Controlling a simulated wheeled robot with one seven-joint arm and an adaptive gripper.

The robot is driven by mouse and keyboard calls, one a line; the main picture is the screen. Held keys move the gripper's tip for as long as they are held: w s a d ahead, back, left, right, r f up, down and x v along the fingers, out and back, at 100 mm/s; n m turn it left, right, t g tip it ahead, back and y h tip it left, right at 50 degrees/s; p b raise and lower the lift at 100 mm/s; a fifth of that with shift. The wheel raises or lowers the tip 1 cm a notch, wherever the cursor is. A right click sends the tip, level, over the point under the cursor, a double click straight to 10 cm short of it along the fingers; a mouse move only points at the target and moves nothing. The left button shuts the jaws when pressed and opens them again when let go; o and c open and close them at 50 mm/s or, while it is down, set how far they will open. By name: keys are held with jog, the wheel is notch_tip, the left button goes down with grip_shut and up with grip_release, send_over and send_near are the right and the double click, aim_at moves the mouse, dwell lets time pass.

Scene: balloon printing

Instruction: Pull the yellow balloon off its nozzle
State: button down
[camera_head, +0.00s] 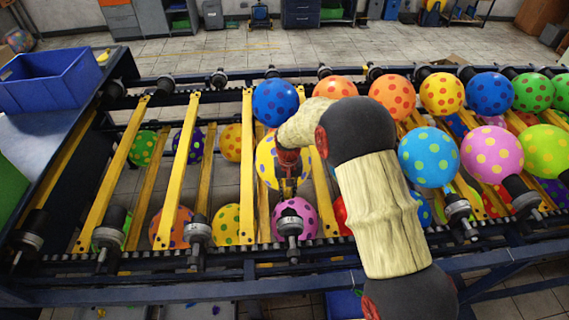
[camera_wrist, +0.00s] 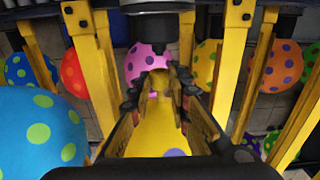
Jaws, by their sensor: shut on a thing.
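The yellow balloon with blue-purple dots (camera_head: 265,160) is partly hidden behind my arm in the head view. In the wrist view, its yellow skin (camera_wrist: 150,140) shows between and below the fingers. My gripper (camera_head: 289,182) is over the near side of the balloon, with its fingers (camera_wrist: 155,85) shut on it. A dark nozzle (camera_head: 290,228) stands just in front of the gripper and also shows at the top of the wrist view (camera_wrist: 146,30). I cannot tell whether the balloon's neck is still around this nozzle.
A blue balloon (camera_head: 276,102) and an orange one (camera_head: 335,87) sit on the far row. A large blue balloon (camera_head: 428,157) is to the right of my arm. Yellow slats (camera_head: 247,170) cross the rack. An empty blue bin (camera_head: 45,85) stands at the left.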

notch_tip(320, 180, up, 12)
jog(key=p, duration=0.6)
jog(key=shift+r, duration=0.15)
